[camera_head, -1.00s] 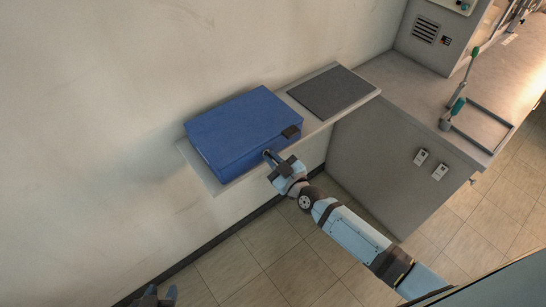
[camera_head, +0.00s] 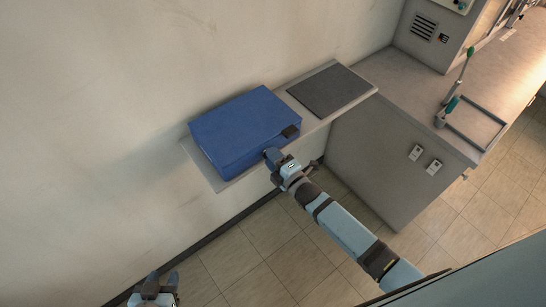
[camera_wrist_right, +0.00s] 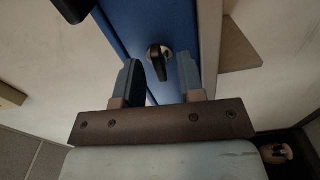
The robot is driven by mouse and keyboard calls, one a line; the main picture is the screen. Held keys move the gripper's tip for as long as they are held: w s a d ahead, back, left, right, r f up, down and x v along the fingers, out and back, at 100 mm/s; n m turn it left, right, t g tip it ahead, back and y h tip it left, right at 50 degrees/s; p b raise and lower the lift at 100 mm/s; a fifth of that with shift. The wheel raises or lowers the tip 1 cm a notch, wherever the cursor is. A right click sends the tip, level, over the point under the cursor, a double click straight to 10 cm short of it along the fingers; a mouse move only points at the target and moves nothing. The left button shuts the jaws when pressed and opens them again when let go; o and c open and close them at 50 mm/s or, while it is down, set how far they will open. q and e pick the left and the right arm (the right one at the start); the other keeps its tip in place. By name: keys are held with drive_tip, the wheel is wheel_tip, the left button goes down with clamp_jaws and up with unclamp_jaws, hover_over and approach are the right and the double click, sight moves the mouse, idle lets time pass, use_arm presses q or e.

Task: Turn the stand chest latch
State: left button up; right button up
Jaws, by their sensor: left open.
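The blue chest (camera_head: 240,125) sits closed on a grey wall shelf in the head view. Its front face also shows in the right wrist view (camera_wrist_right: 119,22). The latch (camera_wrist_right: 157,64), a small dark lever on a round metal base, is on that face. In the head view I cannot make out the latch behind my right gripper (camera_head: 272,157). In the wrist view my right gripper (camera_wrist_right: 160,82) is open, its fingers apart on either side of the latch; I cannot tell whether they touch it. My left gripper (camera_head: 157,283) is open and empty, low at the left.
A black block (camera_head: 290,132) sticks out at the chest's top front edge, close to my right gripper. A dark mat (camera_head: 330,90) lies on the shelf (camera_head: 222,184) beside the chest. A grey cabinet (camera_head: 385,150) stands to the right. The floor (camera_head: 260,255) below is clear.

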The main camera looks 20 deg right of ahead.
use_arm(q)
drive_tip(key=shift+r, duration=0.1)
use_arm(e)
drive_tip(key=v, duration=0.6)
idle(0.3)
use_arm(q)
drive_tip(key=shift+w, duration=0.1)
drive_tip(key=f+b, duration=0.3)
drive_tip(key=shift+w+a+f, duration=0.1)
drive_tip(key=shift+a+f, duration=0.1)
drive_tip(key=shift+a, duration=0.1)
use_arm(e)
drive_tip(key=v, duration=1.4)
